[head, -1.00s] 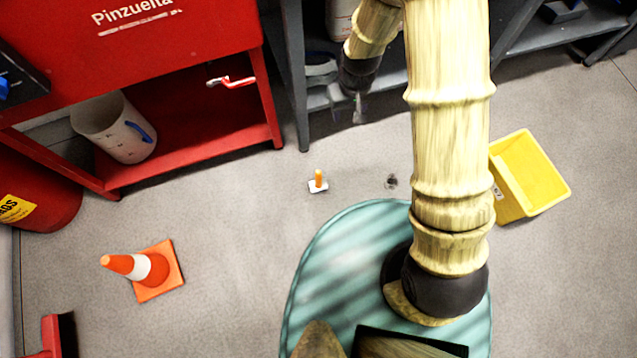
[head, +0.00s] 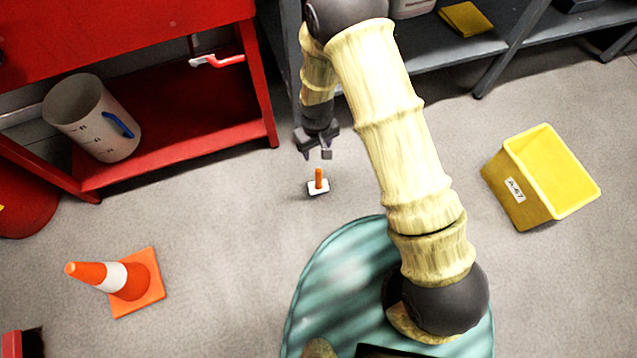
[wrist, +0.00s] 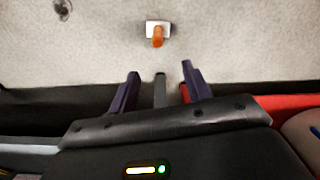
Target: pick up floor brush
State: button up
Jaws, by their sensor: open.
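The floor brush (head: 318,184), a small thing with an upright orange handle on a flat white base, stands on the grey floor in the middle of the head view. In the wrist view the brush (wrist: 157,32) shows at top centre, beyond the fingertips. My gripper (head: 318,153) is open and empty. It hangs just above the brush in the head picture, apart from it. In the wrist view the fingers of my gripper (wrist: 160,76) are spread, with bare floor between them and the brush.
A red workbench (head: 180,153) with a white bucket (head: 92,118) on its shelf stands at left. Grey shelving (head: 440,55) runs along the back. An orange cone (head: 125,279) is at lower left, a yellow bin (head: 520,195) at right. Floor around the brush is clear.

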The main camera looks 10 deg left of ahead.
aim_at(319, 170)
notch_tip(319, 170, down, 12)
jog(key=b, duration=0.7)
jog(key=shift+f, duration=0.1)
jog(key=f+b, duration=0.3)
jog(key=b, duration=0.1)
jog(key=shift+w+d+f, duration=0.25)
jog(key=shift+w+f, duration=0.05)
jog(key=shift+f, duration=0.05)
jog(key=shift+f+b, duration=0.6)
jog(key=shift+f, duration=0.2)
jog(key=c, duration=1.1)
jog(key=shift+o, duration=0.2)
